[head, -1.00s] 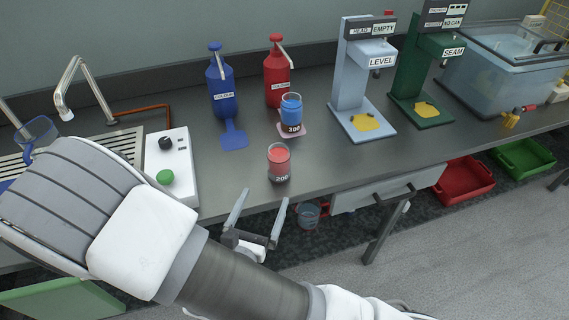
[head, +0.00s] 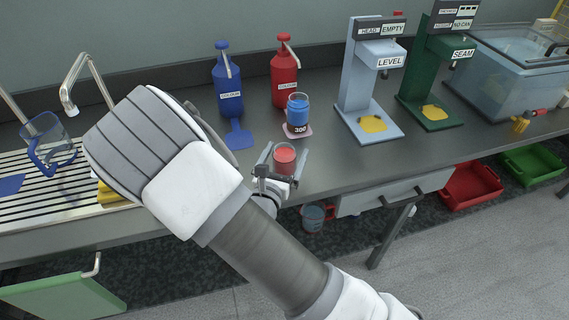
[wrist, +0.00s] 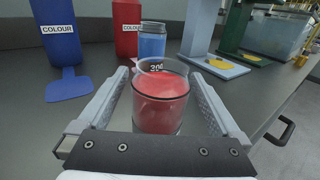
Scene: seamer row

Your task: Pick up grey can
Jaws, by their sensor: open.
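No plainly grey can shows. A clear, grey-tinted cylinder with red contents (head: 285,158) stands near the front edge of the counter; the wrist view shows it upright (wrist: 161,108). My gripper (head: 285,152) is open, with one finger on either side of this cylinder. In the wrist view, a small gap shows between it and the fingers (wrist: 160,78). A similar cylinder with blue contents, marked 300 (head: 298,113), stands behind it on a pinkish pad and also shows in the wrist view (wrist: 151,43).
A blue pump bottle (head: 228,85) and a red one (head: 285,78) stand at the back. A pale blue LEVEL stand (head: 358,85), a green SEAM stand (head: 416,75) and a clear tank (head: 500,85) are to the right. A blue-framed jug (head: 48,145) is at left.

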